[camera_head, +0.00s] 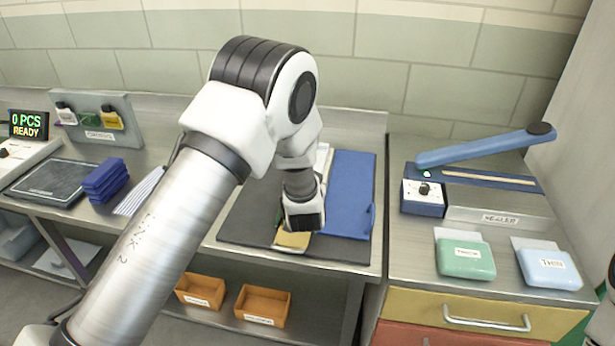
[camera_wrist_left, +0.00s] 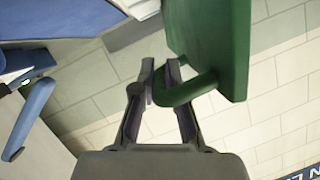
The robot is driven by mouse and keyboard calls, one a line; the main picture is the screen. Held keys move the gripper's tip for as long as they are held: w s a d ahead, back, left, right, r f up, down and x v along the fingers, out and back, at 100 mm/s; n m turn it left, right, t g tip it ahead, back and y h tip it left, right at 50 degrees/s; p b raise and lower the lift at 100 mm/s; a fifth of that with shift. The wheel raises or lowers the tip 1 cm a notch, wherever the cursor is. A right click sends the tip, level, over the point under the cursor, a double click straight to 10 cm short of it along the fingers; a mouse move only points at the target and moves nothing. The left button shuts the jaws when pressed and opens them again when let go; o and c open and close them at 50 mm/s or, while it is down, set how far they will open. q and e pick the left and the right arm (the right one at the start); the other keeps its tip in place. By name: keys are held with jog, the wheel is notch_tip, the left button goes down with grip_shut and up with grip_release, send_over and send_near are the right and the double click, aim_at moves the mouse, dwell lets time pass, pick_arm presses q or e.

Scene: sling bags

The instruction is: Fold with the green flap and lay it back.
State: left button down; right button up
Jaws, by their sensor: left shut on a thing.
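My left gripper (camera_wrist_left: 163,82) is shut on the loop handle at the edge of the green flap (camera_wrist_left: 222,45). In the left wrist view the flap is a thick green panel seen against the tiled wall, so it appears raised. In the head view my left gripper (camera_head: 302,220) is over the dark folding board (camera_head: 250,210), and my arm hides nearly all of the green flap. A blue flap (camera_head: 350,190) with a small side handle lies flat on the board's right. A yellow piece (camera_head: 293,240) shows below my gripper. My right gripper is out of view.
A stack of blue folded pieces (camera_head: 105,180) and a dark plate (camera_head: 55,180) are on the left. A sealer with a raised blue arm (camera_head: 485,147) stands on the right, behind green (camera_head: 465,260) and light blue (camera_head: 548,270) packs. Orange bins (camera_head: 263,305) sit below.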

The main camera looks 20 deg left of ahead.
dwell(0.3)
pick_arm(q)
jog(key=c, duration=1.5)
grip_release()
jog(key=shift+w+f, duration=0.1)
jog(key=shift+w, duration=0.1)
jog(key=shift+s, duration=0.1)
jog(key=v, duration=0.7)
jog(key=shift+s, duration=0.15)
